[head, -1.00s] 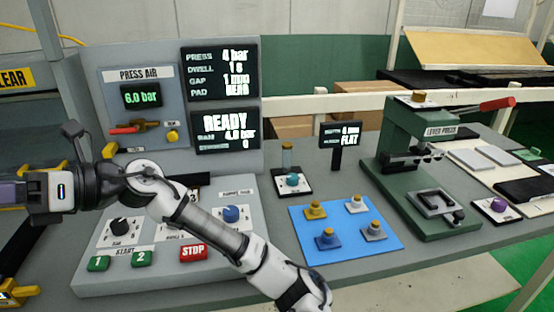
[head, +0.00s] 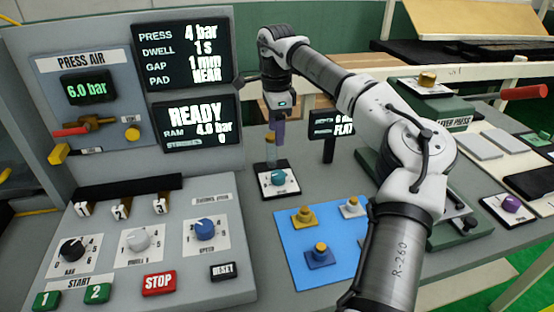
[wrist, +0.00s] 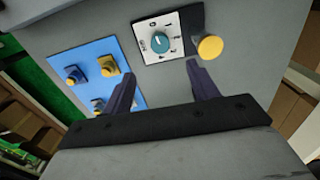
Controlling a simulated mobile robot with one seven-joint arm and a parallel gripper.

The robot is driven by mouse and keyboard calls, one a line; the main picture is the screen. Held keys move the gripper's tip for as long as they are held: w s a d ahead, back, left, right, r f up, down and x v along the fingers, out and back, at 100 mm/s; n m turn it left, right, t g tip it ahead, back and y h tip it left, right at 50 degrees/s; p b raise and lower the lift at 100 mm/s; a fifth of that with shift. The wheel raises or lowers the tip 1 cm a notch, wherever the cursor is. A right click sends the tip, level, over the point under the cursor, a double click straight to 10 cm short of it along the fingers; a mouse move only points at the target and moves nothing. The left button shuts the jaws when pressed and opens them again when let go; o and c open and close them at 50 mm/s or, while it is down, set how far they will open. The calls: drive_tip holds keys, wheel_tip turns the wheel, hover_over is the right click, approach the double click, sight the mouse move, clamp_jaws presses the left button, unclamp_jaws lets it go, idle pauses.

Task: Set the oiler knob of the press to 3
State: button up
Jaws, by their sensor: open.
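The oiler knob is a teal dial (head: 278,177) on a white scale plate with a black base, in the middle of the bench in the head view.
The press panel (head: 150,240) with knobs, switches and buttons stands left of the oiler. A blue mat (head: 290,237) with several knob-like clips lies in front. The green lever press (head: 475,232) is at the right, partly behind my arm. A small display (head: 322,125) stands close behind.

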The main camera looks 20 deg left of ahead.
sight(277, 174)
wheel_tip(277, 174, down, 14)
drive_tip(key=p, duration=0.3)
drive_tip(key=shift+d+r, duration=0.15)
drive_tip(key=c, duration=1)
